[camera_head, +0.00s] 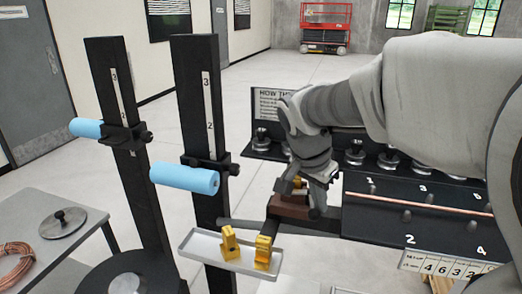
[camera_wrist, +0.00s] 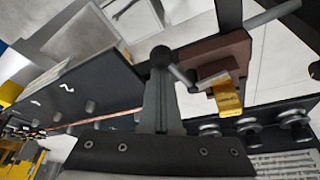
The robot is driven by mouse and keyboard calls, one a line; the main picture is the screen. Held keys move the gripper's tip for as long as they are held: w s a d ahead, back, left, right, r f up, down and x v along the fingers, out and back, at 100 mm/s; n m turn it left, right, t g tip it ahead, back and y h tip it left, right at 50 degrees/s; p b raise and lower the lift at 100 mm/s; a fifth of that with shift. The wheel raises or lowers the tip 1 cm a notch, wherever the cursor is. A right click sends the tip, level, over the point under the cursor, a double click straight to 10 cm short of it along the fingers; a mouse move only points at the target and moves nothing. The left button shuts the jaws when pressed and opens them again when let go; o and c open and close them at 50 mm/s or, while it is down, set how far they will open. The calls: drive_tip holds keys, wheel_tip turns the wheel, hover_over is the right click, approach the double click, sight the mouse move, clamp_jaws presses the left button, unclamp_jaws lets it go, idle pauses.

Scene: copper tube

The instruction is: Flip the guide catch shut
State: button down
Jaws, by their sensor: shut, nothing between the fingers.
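A brown block (camera_head: 290,207), which seems to be the guide, sits at the end of a dark bar, below my gripper. It also shows in the wrist view (camera_wrist: 222,55), with a gold piece (camera_wrist: 228,98) at its lower edge. A thin grey lever (camera_wrist: 182,76) with a black ball knob (camera_wrist: 162,56) stands beside the block and looks like the catch. My gripper (camera_wrist: 161,78) is shut and empty, its fingertips at or very near the knob. I cannot tell whether they touch. In the head view my gripper (camera_head: 318,185) partly hides the block, and the lever cannot be made out.
A pale tray (camera_head: 200,250) with gold blocks (camera_head: 228,243) lies left of the brown block. Two black posts (camera_head: 200,120) with blue rollers (camera_head: 185,177) stand further left. At right is a dark numbered panel (camera_head: 380,222) with pegs and a copper tube (camera_head: 415,203).

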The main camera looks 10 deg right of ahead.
drive_tip(key=shift+a+f+m, duration=0.1)
drive_tip(key=shift+a+m, duration=0.2)
drive_tip(key=shift+m, duration=0.2)
drive_tip(key=shift+a+b, duration=0.3)
drive_tip(key=shift+b, duration=0.25)
drive_tip(key=shift+a, duration=0.1)
drive_tip(key=shift+w, duration=0.1)
drive_tip(key=shift+w+d+r, duration=0.1)
drive_tip(key=shift+d+r, duration=0.1)
drive_tip(key=shift+d, duration=0.15)
drive_tip(key=d, duration=0.3)
wheel_tip(320, 180, up, 10)
drive_tip(key=p, duration=0.1)
hover_over(314, 208)
drive_tip(key=shift+w+d, duration=0.15)
drive_tip(key=shift+w, duration=0.15)
